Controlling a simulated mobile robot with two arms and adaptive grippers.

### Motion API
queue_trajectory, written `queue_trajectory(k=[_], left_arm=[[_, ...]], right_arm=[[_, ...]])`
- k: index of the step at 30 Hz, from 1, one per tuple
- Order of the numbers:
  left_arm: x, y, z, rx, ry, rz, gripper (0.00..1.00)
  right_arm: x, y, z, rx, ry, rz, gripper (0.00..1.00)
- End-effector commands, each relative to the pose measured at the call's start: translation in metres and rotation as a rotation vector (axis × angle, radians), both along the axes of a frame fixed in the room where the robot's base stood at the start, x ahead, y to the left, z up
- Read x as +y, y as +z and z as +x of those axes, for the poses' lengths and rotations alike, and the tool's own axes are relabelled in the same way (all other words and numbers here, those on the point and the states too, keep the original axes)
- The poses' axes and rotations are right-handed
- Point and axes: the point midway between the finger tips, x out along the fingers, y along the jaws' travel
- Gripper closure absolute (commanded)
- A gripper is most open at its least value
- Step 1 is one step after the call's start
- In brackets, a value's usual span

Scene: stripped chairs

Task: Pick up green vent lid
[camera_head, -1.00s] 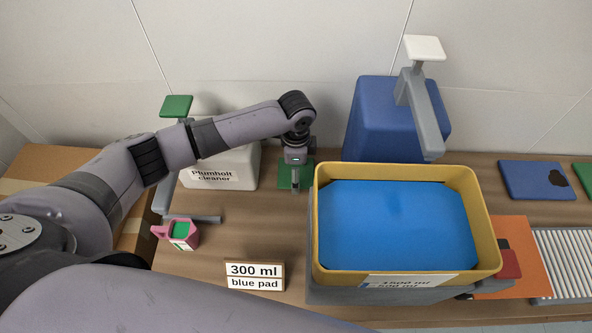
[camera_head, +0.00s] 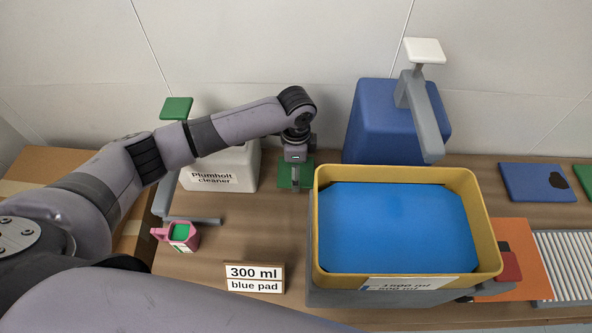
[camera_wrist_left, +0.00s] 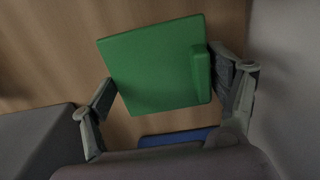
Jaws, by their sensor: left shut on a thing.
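The green vent lid (camera_wrist_left: 155,65) is a flat square plate with a raised green block along its right side in the wrist view. My left gripper (camera_wrist_left: 168,82) is shut on it, with one finger at the left edge and the other against the raised block. In the head view the left gripper (camera_head: 295,186) points down at the lid (camera_head: 284,175), which shows partly behind the fingers, low over or on the table; I cannot tell which. My right gripper is not in view.
A white Plumholt cleaner container (camera_head: 222,178) stands left of the gripper. A yellow tub with blue inside (camera_head: 320,235) is close on the right, with a blue dispenser (camera_head: 378,120) behind. A pink jug (camera_head: 188,240) and a 300 ml blue pad sign (camera_head: 254,277) stand in front.

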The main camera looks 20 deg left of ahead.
Motion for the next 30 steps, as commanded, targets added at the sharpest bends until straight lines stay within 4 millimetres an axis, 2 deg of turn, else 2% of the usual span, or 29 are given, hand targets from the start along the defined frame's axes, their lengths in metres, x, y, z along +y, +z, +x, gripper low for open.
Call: queue_trajectory(k=[5, 12, 18, 24, 30], left_arm=[[-0.001, 0.039, 0.002, -0.007, -0.002, -0.002, 0.47], [-0.001, 0.11, 0.002, -0.007, -0.002, -0.002, 0.47], [-0.001, 0.155, 0.001, -0.005, -0.001, -0.003, 0.47], [-0.001, 0.178, 0.001, -0.002, -0.001, -0.001, 0.47], [0.0, 0.184, 0.0, -0.001, -0.001, -0.001, 0.47]], right_arm=[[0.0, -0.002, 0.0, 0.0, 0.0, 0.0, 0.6], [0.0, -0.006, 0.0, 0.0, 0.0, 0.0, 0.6], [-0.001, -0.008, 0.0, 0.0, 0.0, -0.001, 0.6], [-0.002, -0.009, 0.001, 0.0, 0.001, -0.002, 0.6], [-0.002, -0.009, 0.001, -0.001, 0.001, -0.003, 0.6]])
